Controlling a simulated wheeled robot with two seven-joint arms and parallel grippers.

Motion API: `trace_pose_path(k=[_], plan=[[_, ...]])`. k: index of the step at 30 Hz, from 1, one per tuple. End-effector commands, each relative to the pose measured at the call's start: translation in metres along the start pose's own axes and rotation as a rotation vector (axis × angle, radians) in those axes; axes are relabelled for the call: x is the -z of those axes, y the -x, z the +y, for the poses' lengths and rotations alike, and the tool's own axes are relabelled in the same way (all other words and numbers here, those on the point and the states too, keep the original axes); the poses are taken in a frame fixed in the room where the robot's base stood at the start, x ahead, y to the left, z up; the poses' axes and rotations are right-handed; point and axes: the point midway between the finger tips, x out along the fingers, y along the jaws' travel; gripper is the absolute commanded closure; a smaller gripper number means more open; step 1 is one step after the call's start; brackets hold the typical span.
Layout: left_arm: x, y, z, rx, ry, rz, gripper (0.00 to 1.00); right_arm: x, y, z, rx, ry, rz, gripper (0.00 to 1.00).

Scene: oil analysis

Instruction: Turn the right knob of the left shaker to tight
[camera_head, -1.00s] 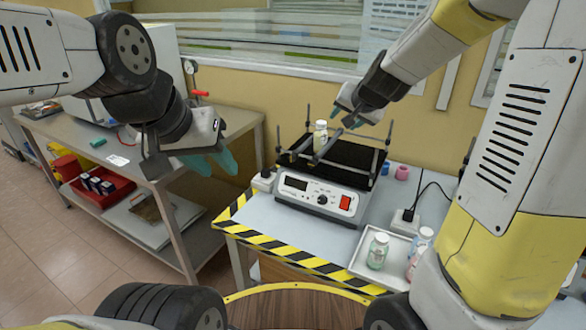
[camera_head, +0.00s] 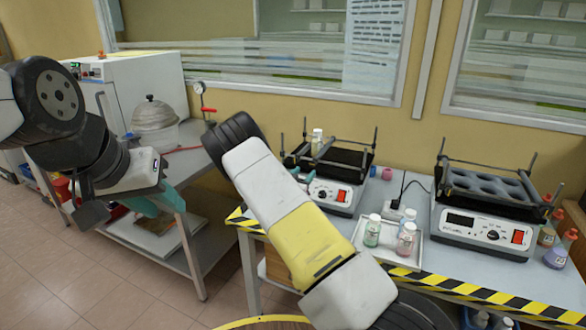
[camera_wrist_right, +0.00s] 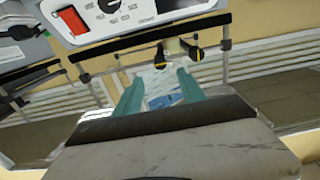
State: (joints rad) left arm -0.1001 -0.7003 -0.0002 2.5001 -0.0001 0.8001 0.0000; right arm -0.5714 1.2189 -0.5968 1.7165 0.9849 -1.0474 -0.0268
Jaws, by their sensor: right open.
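The left shaker (camera_head: 333,190) stands on the table in the middle of the head view, with a front dial (camera_head: 322,194), a red switch and a capped bottle (camera_head: 317,140) on its rack. In the right wrist view a shaker's panel (camera_wrist_right: 150,12) shows upside down at the top. Which is the right knob I cannot tell. My left gripper (camera_head: 155,203) is open and empty, far left.
A second shaker (camera_head: 480,228) stands at the right. A tray (camera_head: 402,258) with several small bottles lies between the shakers, beside a power plug and cord. Reagent bottles (camera_head: 560,250) stand at the far right. A side bench with a white oven (camera_head: 150,90) is at the left.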

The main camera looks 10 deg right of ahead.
Motion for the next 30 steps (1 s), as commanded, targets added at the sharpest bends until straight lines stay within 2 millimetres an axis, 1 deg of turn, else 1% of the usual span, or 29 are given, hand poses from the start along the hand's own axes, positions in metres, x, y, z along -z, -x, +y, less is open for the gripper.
trace_pose_path(k=[2, 5, 12, 16, 21, 27, 28, 30], plan=[[0.0, 0.0, 0.0, 0.0, 0.0, 0.0, 0.64, -0.001, -0.004, 0.0, -0.002, 0.004, 0.012, 0.53], [0.0, 0.0, 0.0, 0.0, 0.0, 0.0, 0.64, 0.0, -0.015, 0.001, -0.003, 0.004, 0.014, 0.53], [0.0, 0.0, 0.0, 0.0, 0.0, 0.0, 0.64, 0.0, -0.054, 0.001, -0.001, 0.003, 0.011, 0.53], [0.0, 0.0, 0.0, 0.0, 0.0, 0.0, 0.64, 0.0, -0.069, 0.0, -0.001, 0.004, 0.011, 0.53], [0.0, 0.0, 0.0, 0.0, 0.0, 0.0, 0.64, 0.001, -0.077, 0.0, 0.0, 0.004, 0.01, 0.53], [0.0, 0.0, 0.0, 0.0, 0.0, 0.0, 0.64, 0.0, -0.078, 0.0, 0.0, 0.004, 0.009, 0.53], [0.0, 0.0, 0.0, 0.0, 0.0, 0.0, 0.64, 0.0, -0.077, 0.0, 0.0, 0.004, 0.009, 0.55], [0.0, 0.0, 0.0, 0.0, 0.0, 0.0, 0.64, 0.0, -0.077, 0.0, 0.0, 0.004, 0.009, 0.69]])
